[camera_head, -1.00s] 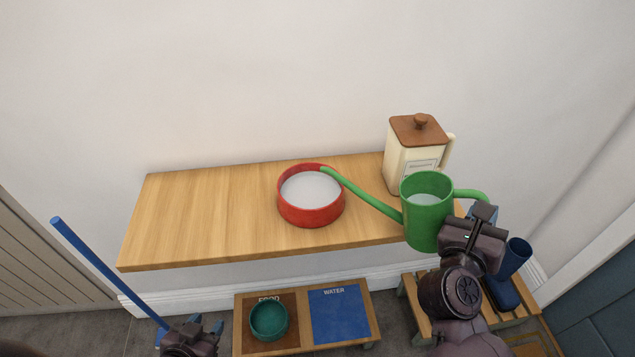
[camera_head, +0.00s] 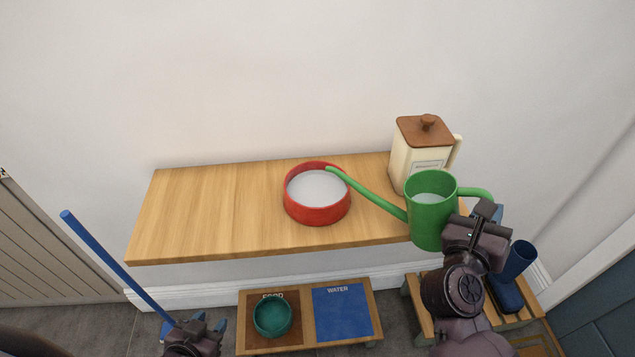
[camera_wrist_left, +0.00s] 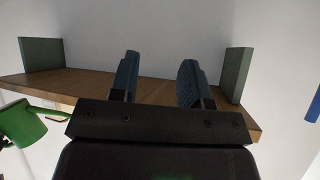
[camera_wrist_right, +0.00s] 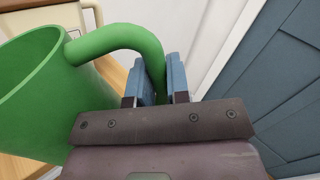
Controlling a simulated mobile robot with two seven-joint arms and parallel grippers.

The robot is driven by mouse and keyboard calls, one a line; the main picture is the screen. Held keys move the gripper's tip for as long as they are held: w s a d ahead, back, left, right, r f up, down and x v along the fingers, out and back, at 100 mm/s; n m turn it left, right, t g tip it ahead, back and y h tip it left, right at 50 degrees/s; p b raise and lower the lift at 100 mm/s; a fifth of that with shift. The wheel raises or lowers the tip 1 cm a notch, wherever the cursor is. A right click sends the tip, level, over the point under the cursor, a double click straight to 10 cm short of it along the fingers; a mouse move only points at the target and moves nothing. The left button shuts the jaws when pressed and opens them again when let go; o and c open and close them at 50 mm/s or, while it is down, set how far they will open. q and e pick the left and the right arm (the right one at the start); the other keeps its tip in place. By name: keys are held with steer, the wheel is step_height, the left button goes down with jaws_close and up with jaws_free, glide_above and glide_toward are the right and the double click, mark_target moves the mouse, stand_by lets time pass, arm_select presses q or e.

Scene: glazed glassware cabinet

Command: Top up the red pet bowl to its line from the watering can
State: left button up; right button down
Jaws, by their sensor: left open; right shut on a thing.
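The red pet bowl (camera_head: 316,214) stands on the wooden bench top and holds pale, whitish contents. I cannot make out a fill line. The green watering can (camera_head: 430,222) is at the bench's right end, about upright, with pale contents near its top. Its spout reaches left and its tip is over the bowl's back rim; no stream shows. My right gripper (camera_head: 484,222) is shut on the can's handle, which also shows in the right wrist view (camera_wrist_right: 130,38). My left gripper (camera_head: 209,325) is open, low at the front left, with nothing between its fingers in the left wrist view (camera_wrist_left: 160,80).
A cream canister (camera_head: 410,168) with a wooden lid stands just behind the can. A blue pole (camera_head: 110,265) leans beside my left gripper. Below, a low stand holds a teal bowl (camera_head: 272,317) and a blue WATER mat (camera_head: 342,315). The bench's left half (camera_head: 210,215) is clear.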

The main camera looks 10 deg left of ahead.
step_height(320, 180, down, 4)
steer(key=d+m+b, duration=0.2)
steer(key=m+b, duration=0.1)
arm_select(q)
steer(key=shift+t, duration=0.5)
steer(key=w+r+p, duration=0.2)
steer(key=r+p, duration=0.1)
steer(key=w+r+p, duration=0.1)
steer(key=shift+d+r, duration=0.25)
steer(key=shift+r, duration=0.1)
arm_select(e)
steer(key=shift+m+g, duration=0.4)
steer(key=shift+m, duration=0.2)
steer(key=r, duration=0.4)
steer(key=shift+s+d+r, duration=0.1)
steer(key=shift+s+d, duration=0.2)
steer(key=shift+s, duration=0.05)
